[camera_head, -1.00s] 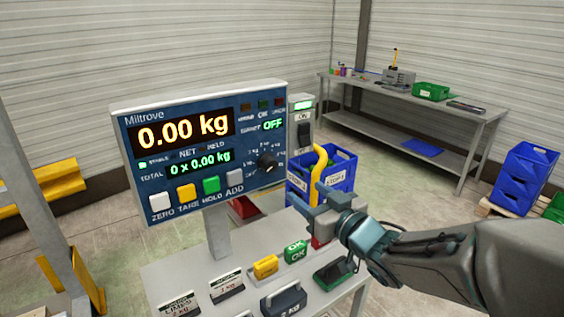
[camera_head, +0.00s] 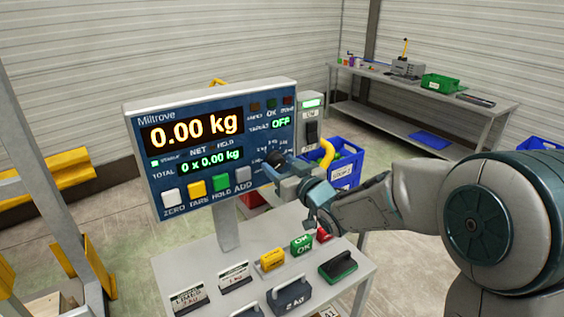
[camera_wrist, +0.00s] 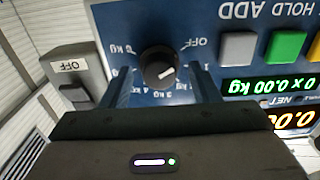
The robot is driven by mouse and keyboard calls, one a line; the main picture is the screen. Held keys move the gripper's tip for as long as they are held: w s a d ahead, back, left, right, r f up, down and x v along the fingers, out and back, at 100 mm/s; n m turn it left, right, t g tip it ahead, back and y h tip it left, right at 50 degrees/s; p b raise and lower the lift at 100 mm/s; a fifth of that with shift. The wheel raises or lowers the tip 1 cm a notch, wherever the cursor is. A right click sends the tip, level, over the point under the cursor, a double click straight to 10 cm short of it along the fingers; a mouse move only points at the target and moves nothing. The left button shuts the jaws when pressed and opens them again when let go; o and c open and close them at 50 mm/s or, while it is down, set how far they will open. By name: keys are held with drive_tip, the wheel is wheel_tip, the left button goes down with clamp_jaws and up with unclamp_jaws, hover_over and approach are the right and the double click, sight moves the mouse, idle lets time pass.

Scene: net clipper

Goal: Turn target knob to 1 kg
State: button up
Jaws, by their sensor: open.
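The target knob (camera_wrist: 158,67) is a round black dial on the blue scale panel (camera_head: 165,190). In the wrist view its printed scale appears upside down, with OFF and kg marks around it. In the head view the knob (camera_head: 275,158) is partly covered by my gripper (camera_head: 283,175). My gripper is open, and in the wrist view its two fingers (camera_wrist: 160,90) stand on either side of the knob. I cannot tell whether they touch it. The panel's target readout (camera_head: 281,123) shows OFF, and the main display (camera_head: 190,131) reads 0.00 kg.
White, yellow, green and grey buttons (camera_head: 208,189) line the panel's bottom. A switch box (camera_head: 311,122) stands right of the panel. Below, weights and blocks (camera_head: 291,296) sit on the grey table (camera_head: 200,255). A blue crate (camera_head: 345,172) is behind my arm.

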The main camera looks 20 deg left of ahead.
drive_tip(key=shift+w+a, duration=0.2)
drive_tip(key=shift+w, duration=0.05)
drive_tip(key=shift+d, duration=0.1)
drive_tip(key=c, duration=1)
drive_tip(key=shift+s+m, duration=0.1)
drive_tip(key=shift+m, duration=0.2)
drive_tip(key=m, duration=0.3)
drive_tip(key=shift+r+b, duration=0.15)
drive_tip(key=shift+b, duration=0.15)
drive_tip(key=shift+m, duration=2.1)
drive_tip(key=shift+r, duration=0.1)
